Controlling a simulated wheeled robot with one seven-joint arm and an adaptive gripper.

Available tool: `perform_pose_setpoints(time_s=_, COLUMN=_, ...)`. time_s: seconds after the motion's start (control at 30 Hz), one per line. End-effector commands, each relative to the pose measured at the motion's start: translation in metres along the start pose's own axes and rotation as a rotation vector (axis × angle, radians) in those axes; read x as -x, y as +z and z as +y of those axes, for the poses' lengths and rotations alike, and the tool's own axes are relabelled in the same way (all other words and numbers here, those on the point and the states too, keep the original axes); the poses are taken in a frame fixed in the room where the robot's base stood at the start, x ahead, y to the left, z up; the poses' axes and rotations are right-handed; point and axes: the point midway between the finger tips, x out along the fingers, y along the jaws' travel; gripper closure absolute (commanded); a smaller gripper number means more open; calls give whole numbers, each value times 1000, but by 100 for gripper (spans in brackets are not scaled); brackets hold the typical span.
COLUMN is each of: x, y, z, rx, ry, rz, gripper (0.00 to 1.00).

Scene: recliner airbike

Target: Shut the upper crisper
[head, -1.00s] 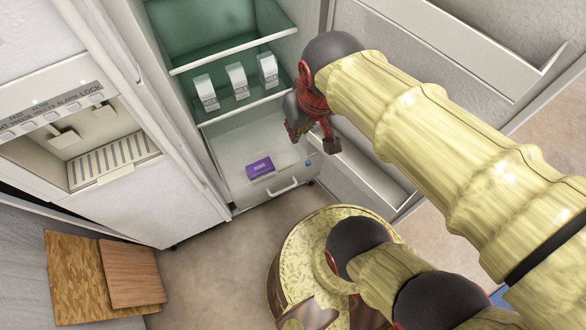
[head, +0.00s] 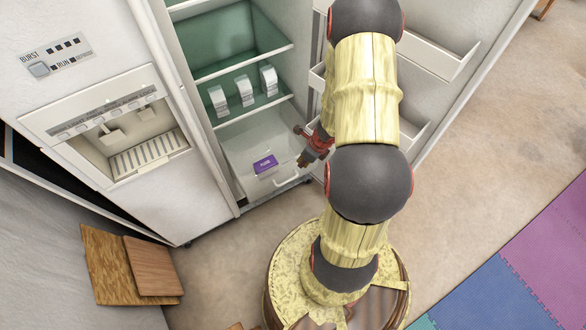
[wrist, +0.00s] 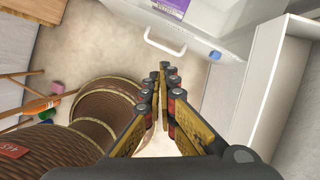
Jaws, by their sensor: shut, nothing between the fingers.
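The crisper (head: 240,148) is a pale, see-through drawer below the fridge's glass shelves, pulled out towards me. A purple box (head: 265,164) lies in it. Its white handle (head: 287,181) is on the front, which also shows in the wrist view with the handle (wrist: 165,42) near the top. My gripper (head: 302,160) is at the right side of the drawer's front in the head view. In the wrist view my gripper (wrist: 164,72) has its fingertips together and empty, just below and apart from the handle in the picture. Whether it touches the drawer front cannot be told.
The open fridge door with white bins (head: 440,50) stands close on the right. White cartons (head: 244,90) stand on the shelf above. The closed dispenser door (head: 110,125) is on the left. Wooden boards (head: 150,265) lie at lower left. Baskets (wrist: 110,105) show in the wrist view.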

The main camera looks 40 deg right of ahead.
Motion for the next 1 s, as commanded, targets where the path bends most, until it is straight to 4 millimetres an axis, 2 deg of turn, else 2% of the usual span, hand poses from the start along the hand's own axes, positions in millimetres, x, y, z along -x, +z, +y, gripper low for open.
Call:
perform_pose_setpoints(time_s=0.1, x=0, y=-5, z=-35, rx=-266, ry=-104, rz=26, gripper=100)
perform_pose_setpoints(time_s=0.23, x=2, y=-17, z=-45, rx=-431, ry=-153, rz=54, gripper=100)
perform_pose_setpoints(time_s=0.37, x=-2, y=-18, z=-46, rx=-464, ry=-157, rz=55, gripper=100)
perform_pose_setpoints(time_s=0.47, x=-12, y=-19, z=-46, rx=-464, ry=-156, rz=55, gripper=100)
perform_pose_setpoints(time_s=0.93, x=-102, y=-27, z=-58, rx=-460, ry=-155, rz=54, gripper=100)
perform_pose_setpoints(time_s=1.0, x=-99, y=-18, z=-62, rx=-457, ry=-155, rz=53, gripper=100)
